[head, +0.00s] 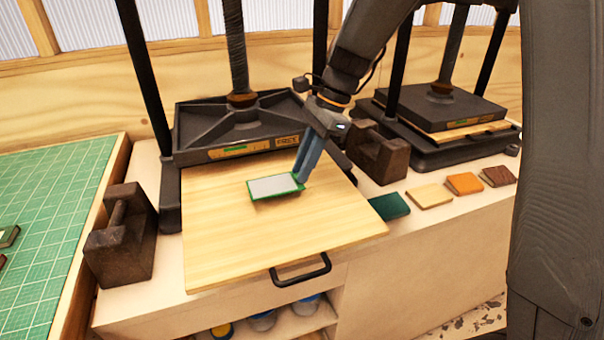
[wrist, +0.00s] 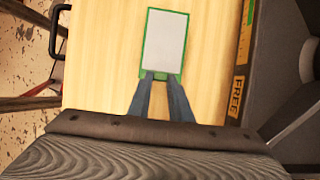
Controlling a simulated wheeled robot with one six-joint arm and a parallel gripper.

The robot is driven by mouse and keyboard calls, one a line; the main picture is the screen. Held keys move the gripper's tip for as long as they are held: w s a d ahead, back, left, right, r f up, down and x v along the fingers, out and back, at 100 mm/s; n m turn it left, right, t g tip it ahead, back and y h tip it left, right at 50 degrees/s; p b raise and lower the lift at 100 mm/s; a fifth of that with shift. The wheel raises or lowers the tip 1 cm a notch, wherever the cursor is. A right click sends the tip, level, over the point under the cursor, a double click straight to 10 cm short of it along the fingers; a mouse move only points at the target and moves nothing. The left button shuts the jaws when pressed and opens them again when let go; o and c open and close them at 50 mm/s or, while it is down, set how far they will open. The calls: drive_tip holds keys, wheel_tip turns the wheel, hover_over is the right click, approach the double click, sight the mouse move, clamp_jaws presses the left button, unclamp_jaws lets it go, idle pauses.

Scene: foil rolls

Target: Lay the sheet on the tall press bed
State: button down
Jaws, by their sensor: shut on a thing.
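The sheet (head: 274,186) is a pale grey-white rectangle with a green border. My gripper (head: 303,178) is shut on its right end in the head view. In the wrist view the sheet (wrist: 165,42) extends away from my gripper's fingertips (wrist: 160,80), which pinch its green edge. The sheet is over the pale wooden bed (head: 220,240) of the left press (head: 240,125), which is pulled out and has a black handle at its front. I cannot tell whether the sheet touches the bed. A label reading FREE (wrist: 236,97) is on this press.
A second press (head: 440,110) stands at the right, its plate lowered near its board. Dark iron weights (head: 122,235) and (head: 378,152) flank the left press. Several coloured samples (head: 430,196) lie front right. A green cutting mat (head: 50,210) is at the left. The bed around the sheet is clear.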

drive_tip(key=shift+f, duration=1.35)
drive_tip(key=c, duration=1.6)
unclamp_jaws()
drive_tip(key=shift+f, duration=0.1)
drive_tip(key=b+v, duration=0.2)
drive_tip(key=v, duration=1)
